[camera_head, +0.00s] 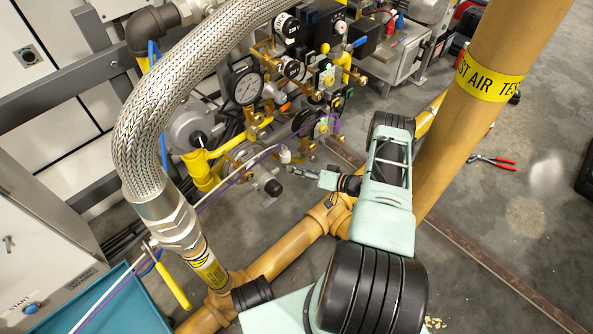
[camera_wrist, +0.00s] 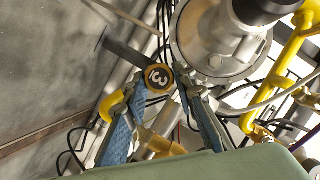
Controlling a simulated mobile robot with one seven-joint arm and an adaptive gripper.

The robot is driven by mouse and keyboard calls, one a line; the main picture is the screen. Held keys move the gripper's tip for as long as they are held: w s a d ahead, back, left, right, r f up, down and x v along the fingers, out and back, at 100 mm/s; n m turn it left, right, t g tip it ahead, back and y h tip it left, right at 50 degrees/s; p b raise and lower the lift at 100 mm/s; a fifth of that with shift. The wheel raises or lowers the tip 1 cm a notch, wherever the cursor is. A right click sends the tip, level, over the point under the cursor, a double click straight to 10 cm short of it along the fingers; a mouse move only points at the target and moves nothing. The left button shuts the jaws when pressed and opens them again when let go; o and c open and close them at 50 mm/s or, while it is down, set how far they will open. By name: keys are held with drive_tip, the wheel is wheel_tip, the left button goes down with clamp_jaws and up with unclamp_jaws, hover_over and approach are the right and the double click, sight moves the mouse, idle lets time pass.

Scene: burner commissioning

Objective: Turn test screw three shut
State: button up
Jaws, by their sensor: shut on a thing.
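Test screw three (camera_wrist: 158,77) shows in the wrist view as a round brass-rimmed head with a dark face and a white "3", seen tilted. My gripper (camera_wrist: 160,84) has its two blue-padded fingers on either side of this head, with the tips closed on it. In the head view my gripper (camera_head: 292,170) reaches left from my pale green arm to the lower end of the valve and gauge group. The screw itself is too small to tell there. The screw's shank and its seat are hidden.
A braided steel hose (camera_head: 150,130) arches over the left side. A pressure gauge (camera_head: 245,87) and brass valves crowd above my gripper. A thick yellow pipe (camera_head: 490,110) stands right of my arm. Red-handled pliers (camera_head: 492,161) lie on the open floor at right.

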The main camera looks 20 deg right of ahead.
drive_tip(key=shift+w, duration=0.1)
drive_tip(key=o, duration=1.2)
drive_tip(key=shift+c, duration=0.2)
drive_tip(key=shift+r, duration=0.1)
wheel_tip(320, 180, up, 10)
